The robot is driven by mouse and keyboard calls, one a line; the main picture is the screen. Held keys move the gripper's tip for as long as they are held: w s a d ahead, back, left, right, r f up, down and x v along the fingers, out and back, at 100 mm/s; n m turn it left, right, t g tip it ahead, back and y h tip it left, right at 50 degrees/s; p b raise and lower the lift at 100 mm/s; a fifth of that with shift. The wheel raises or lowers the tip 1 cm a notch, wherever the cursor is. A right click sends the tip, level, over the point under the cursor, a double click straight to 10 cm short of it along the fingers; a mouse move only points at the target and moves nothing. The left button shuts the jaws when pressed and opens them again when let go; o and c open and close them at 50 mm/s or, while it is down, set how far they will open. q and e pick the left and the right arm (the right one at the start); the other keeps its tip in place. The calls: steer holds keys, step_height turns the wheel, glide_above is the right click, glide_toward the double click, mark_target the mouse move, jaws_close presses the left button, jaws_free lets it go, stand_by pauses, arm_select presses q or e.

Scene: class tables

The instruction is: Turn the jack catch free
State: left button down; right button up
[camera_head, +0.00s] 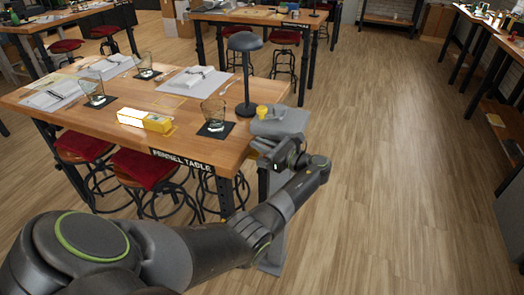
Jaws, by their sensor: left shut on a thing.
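A grey block-like fixture (282,122) stands at the right corner of the near wooden table, with a small yellow knob (262,111) on its top left. My left gripper (268,147) is at the near side of this fixture, just below its top. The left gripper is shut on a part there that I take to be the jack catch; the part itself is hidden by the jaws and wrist. My left arm reaches in from the lower left. My right gripper is out of view.
The near table (185,100) holds a dark lamp (246,70), glasses, place settings and a yellow box (158,122). Red-seated stools (150,168) stand under its near edge. Wooden floor on the right (410,190) is clear. Other tables stand behind and at far right.

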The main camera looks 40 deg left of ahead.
arm_select(q)
steer(key=shift+s+n+g+b, duration=0.2)
steer(key=shift+n+g+b, duration=0.85)
steer(key=shift+g, duration=0.75)
steer(key=c, duration=1.5)
jaws_free()
steer(key=shift+o, duration=0.2)
